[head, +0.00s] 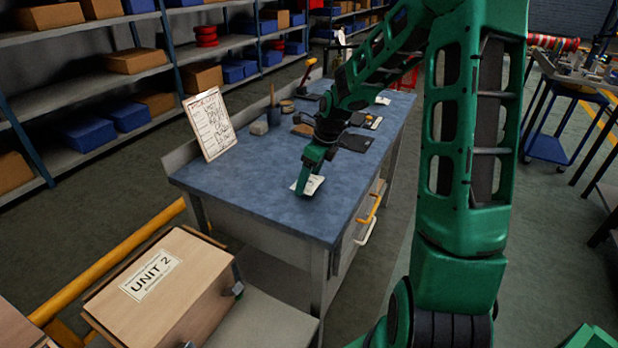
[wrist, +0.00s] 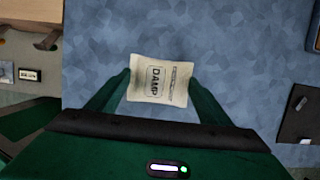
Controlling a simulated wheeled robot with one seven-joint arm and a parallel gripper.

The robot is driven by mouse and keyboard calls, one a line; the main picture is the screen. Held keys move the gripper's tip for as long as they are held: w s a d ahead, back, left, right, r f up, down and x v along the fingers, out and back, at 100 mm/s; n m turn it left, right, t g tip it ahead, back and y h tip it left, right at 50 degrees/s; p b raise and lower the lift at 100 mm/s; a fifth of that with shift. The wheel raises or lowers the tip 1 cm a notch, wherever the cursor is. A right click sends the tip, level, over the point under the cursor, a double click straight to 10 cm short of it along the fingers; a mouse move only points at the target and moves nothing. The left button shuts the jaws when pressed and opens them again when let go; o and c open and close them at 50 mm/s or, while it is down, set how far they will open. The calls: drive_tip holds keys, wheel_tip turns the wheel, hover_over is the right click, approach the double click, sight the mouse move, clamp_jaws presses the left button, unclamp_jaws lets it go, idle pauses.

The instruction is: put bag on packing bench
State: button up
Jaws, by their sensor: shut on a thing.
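The bag (wrist: 160,80) is a small cream packet marked "DAMP" in the wrist view. My gripper (wrist: 158,88) is shut on it, with one green finger at each side edge. In the head view the bag (head: 313,184) is at the tip of my gripper (head: 304,187), low over the blue top of the packing bench (head: 262,203). I cannot tell whether the bag touches the bench top.
A clipboard (head: 210,124) leans at the bench's left edge. A dark pad (head: 356,142), a cup with a tool (head: 273,116) and small items are farther back. A "UNIT 2" box (head: 160,287) stands at front left. The bench's near part is clear.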

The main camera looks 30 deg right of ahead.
drive_tip(key=o, duration=1.1)
drive_tip(key=shift+o, duration=0.2)
drive_tip(key=shift+r, duration=0.15)
drive_tip(key=v, duration=1.2)
drive_tip(key=s+d+n+g+h, duration=0.1)
drive_tip(key=s+n+g, duration=0.1)
drive_tip(key=s+n, duration=2)
drive_tip(key=s, duration=1.1)
drive_tip(key=shift+s+n+g+h, duration=0.2)
drive_tip(key=shift+n+g+h, duration=0.2)
